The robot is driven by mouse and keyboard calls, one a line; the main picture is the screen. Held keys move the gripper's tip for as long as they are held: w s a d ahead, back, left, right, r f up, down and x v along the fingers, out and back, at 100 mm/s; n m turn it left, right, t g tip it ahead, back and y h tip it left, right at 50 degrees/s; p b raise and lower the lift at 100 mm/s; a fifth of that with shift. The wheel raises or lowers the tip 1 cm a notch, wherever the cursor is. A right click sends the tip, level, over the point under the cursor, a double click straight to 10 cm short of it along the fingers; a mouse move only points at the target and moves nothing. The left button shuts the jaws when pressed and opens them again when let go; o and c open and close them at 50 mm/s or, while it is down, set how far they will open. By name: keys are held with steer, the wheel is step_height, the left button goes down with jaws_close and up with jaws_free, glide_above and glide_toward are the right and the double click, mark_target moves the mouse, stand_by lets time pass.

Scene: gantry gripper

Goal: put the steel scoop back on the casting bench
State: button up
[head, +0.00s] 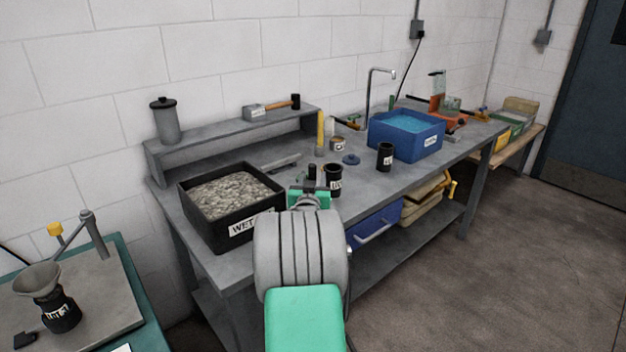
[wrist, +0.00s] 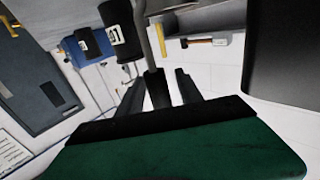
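My gripper (wrist: 158,90) is over the front edge of the grey casting bench (head: 262,278). In the wrist view its two dark fingers stand on either side of a dark handle with a grey metal shaft, which looks like the steel scoop (wrist: 157,88). The scoop's bowl cannot be made out. In the head view my own arm hides most of the gripper and what it holds.
A black bin of wet grey material (head: 190,213) stands left of my gripper. A labelled black jar (head: 334,181) is close on its right, with another black jar (head: 385,156) and a blue tub (head: 432,146) beyond. A raised shelf (head: 225,133) holds a mallet (head: 272,107). Bare benchtop shows around the jars.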

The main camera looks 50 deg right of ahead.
steer(key=shift+r+p, duration=0.35)
steer(key=shift+p, duration=0.05)
steer(key=b+v, duration=0.2)
steer(key=v, duration=1)
steer(key=shift+f, duration=0.2)
